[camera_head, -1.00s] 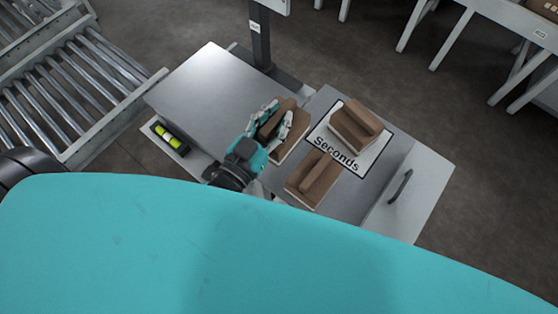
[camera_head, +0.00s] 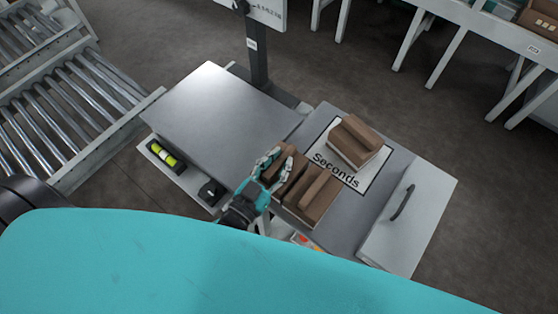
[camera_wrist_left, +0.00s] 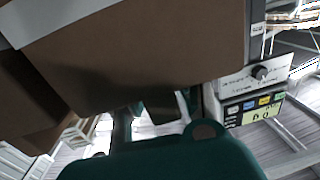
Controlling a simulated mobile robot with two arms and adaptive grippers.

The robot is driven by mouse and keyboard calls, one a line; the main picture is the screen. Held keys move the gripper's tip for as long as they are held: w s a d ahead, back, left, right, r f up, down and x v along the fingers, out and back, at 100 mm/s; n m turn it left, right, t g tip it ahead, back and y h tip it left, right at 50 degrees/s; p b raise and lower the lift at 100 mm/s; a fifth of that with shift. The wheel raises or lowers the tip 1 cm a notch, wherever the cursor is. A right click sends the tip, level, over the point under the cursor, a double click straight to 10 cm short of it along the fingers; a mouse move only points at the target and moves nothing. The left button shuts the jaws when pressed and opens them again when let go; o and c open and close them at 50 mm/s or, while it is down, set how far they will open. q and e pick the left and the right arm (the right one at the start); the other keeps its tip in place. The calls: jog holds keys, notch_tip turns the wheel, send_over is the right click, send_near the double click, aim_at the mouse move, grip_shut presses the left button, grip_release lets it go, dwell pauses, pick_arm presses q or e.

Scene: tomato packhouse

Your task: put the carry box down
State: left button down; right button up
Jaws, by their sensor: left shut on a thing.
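My left gripper (camera_head: 272,167) is shut on a brown carry box (camera_head: 291,168) with a raised middle handle. The held box is right beside another brown carry box (camera_head: 318,192) at the near edge of the grey table; I cannot tell whether they touch or whether the held one rests on the top. A third carry box (camera_head: 357,137) sits on the white "Seconds" mat (camera_head: 374,178). In the left wrist view the brown box wall (camera_wrist_left: 140,55) fills the upper part, above my green gripper. My right gripper is not in view.
A bare grey plate (camera_head: 215,110) lies left of the boxes, with a post (camera_head: 257,58) behind it. A white panel with a dark handle (camera_head: 402,203) is at the right. A roller conveyor (camera_head: 60,115) stands at the left. A lit display (camera_wrist_left: 250,109) shows in the wrist view.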

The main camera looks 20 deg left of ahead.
pick_arm(q)
jog(key=c, duration=1.6)
grip_release()
jog(key=shift+f, duration=0.15)
jog(key=shift+c, duration=0.2)
jog(key=o, duration=0.5)
jog(key=shift+c, duration=0.2)
jog(key=shift+r, duration=0.25)
jog(key=b+v, duration=0.1)
jog(key=v, duration=0.9)
jog(key=shift+s+f, duration=0.1)
jog(key=shift+s, duration=0.3)
jog(key=shift+s+a, duration=0.2)
jog(key=shift+s, duration=0.45)
